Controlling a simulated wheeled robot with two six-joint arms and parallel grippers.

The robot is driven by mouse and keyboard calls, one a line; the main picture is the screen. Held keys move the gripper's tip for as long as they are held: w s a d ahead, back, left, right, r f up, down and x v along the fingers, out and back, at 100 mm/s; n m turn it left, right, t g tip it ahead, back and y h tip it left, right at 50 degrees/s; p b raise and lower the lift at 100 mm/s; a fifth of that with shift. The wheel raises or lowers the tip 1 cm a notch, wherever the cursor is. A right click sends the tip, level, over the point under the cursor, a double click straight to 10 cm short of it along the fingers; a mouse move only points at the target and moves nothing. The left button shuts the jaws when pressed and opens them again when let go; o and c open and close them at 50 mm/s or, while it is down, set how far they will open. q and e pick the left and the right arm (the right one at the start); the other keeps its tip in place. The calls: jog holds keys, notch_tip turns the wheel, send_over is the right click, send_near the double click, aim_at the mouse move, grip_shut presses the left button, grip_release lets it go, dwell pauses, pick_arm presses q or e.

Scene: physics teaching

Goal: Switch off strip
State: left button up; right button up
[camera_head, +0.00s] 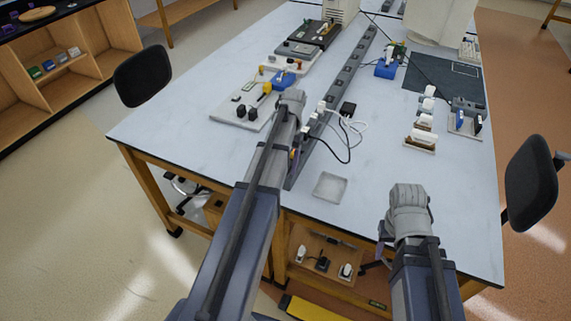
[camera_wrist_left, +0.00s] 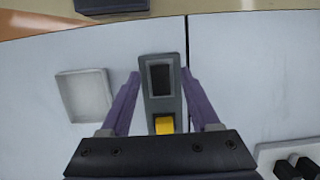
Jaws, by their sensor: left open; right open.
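The grey power strip (camera_head: 343,83) runs lengthwise along the white table. In the left wrist view, its end (camera_wrist_left: 147,105) has a dark rectangular inset (camera_wrist_left: 160,78) and a yellow block (camera_wrist_left: 164,125) below it. I cannot tell which of these is the switch. My left gripper (camera_wrist_left: 160,80) is open, with a purple finger on each side of the strip's end, holding nothing. In the head view my left arm partly covers it. My right gripper (camera_head: 381,242) is open at the table's front edge, away from the strip, mostly hidden by its wrist.
A shallow white dish (camera_head: 330,187) lies right of the strip's near end. A black adapter (camera_head: 347,108) and loose cables lie beside the strip. Boards with components (camera_head: 281,66) stand to the left, and small devices (camera_head: 421,141) to the right.

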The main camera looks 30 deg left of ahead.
notch_tip(320, 180, up, 7)
jog(key=p, duration=0.6)
jog(key=shift+r+p, duration=0.15)
jog(key=shift+p, duration=0.25)
